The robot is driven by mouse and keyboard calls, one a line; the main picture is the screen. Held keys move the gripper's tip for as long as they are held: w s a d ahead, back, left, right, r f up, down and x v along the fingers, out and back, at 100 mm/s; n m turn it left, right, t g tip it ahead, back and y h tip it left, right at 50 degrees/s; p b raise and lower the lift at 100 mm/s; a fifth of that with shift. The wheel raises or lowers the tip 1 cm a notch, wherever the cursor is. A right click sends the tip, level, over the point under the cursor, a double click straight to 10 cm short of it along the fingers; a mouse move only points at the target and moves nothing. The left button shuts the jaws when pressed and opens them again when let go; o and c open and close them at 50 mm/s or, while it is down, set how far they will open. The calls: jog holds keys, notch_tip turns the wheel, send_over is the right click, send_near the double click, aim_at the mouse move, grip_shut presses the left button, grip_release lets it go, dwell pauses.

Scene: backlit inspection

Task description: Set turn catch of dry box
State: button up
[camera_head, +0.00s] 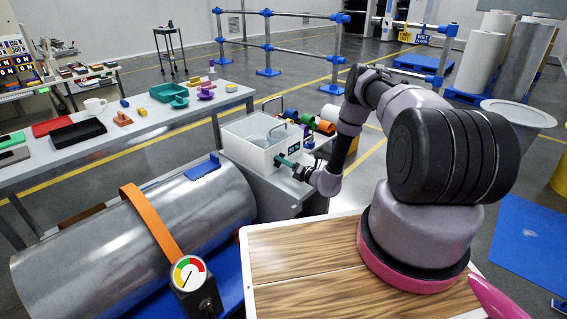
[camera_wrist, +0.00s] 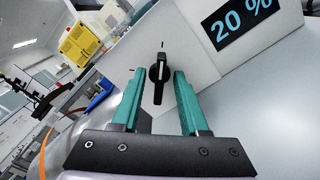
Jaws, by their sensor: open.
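The dry box (camera_head: 250,148) is a white open-topped box with a handle, on a grey stand in the middle of the head view. In the wrist view its white face (camera_wrist: 205,75) carries a black turn catch (camera_wrist: 160,72) with a white pointer line, and a dark panel (camera_wrist: 240,20) reading "20 %". The catch stands roughly upright in the wrist picture, with a small dark mark above it. My gripper (camera_head: 287,163) is at the box's front face. Its teal fingers (camera_wrist: 160,80) are open, one on each side of the catch, with visible gaps. The head view hides the catch.
A large metal cylinder (camera_head: 130,240) with an orange strap and a dial gauge (camera_head: 187,273) lies at front left. A long table (camera_head: 150,125) with a mug, trays and small parts stands left of the box. Coloured rolls (camera_head: 325,127) sit just behind the box.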

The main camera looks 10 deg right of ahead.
grip_shut()
jog(key=shift+n, duration=0.3)
jog(key=n, duration=0.3)
jog(key=shift+s+n, duration=0.1)
jog(key=shift+n, duration=0.2)
jog(key=n, duration=0.4)
jog(key=shift+n, duration=0.3)
jog(key=n, duration=0.4)
jog(key=shift+s+a+n, duration=0.1)
jog(key=shift+n, duration=0.2)
jog(key=shift+f+n, duration=0.1)
jog(key=shift+n, duration=2.1)
